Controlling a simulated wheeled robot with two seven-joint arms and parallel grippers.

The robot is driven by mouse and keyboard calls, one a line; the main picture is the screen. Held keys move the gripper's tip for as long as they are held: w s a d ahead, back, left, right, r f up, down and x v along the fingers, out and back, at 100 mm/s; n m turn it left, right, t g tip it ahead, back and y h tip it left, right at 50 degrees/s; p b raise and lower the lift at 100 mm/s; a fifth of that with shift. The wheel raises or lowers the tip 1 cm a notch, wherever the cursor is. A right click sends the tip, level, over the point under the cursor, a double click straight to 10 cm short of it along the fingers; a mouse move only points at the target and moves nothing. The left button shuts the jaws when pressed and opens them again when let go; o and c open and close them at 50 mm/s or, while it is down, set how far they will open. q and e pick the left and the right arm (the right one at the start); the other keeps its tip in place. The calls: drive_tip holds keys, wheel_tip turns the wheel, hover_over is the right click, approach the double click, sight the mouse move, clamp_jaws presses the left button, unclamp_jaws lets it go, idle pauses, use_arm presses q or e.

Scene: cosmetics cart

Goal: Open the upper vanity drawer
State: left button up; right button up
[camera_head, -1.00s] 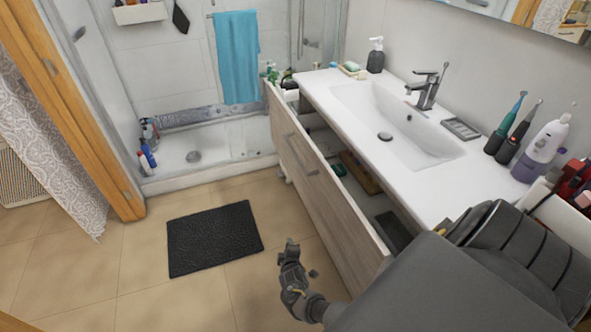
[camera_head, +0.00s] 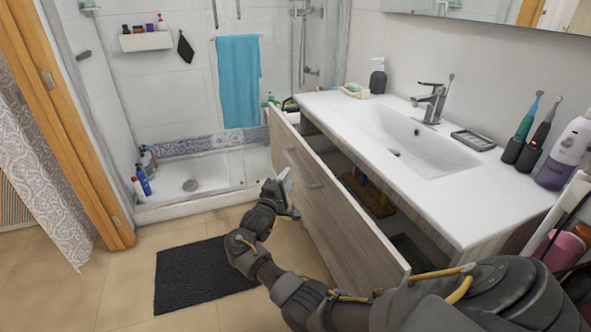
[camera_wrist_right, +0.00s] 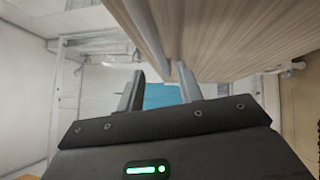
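The upper vanity drawer has a wood-grain front (camera_head: 345,218) and stands pulled out from under the white sink top, its inside showing. A metal bar handle (camera_head: 312,178) is on its front. My right gripper (camera_head: 284,180) is in front of the drawer, just left of the handle, and looks apart from it. In the right wrist view its two fingers (camera_wrist_right: 160,88) are spread with nothing between them, and the wooden drawer front (camera_wrist_right: 225,40) fills the upper right. My left gripper is not in view.
The white sink top (camera_head: 440,205) holds a faucet, a soap dispenser and toothbrushes (camera_head: 525,135). A brown organiser (camera_head: 370,195) lies in the drawer. A dark mat (camera_head: 203,278) lies on the tiled floor. The shower with a blue towel (camera_head: 238,80) is behind.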

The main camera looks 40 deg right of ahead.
sight(295, 165)
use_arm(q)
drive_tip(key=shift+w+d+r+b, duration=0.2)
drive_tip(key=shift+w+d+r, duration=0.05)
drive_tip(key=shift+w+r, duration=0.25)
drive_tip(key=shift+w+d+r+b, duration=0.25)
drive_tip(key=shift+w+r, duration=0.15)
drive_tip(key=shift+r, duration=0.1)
use_arm(e)
drive_tip(key=x, duration=0.7)
drive_tip(key=shift+f, duration=0.1)
clamp_jaws()
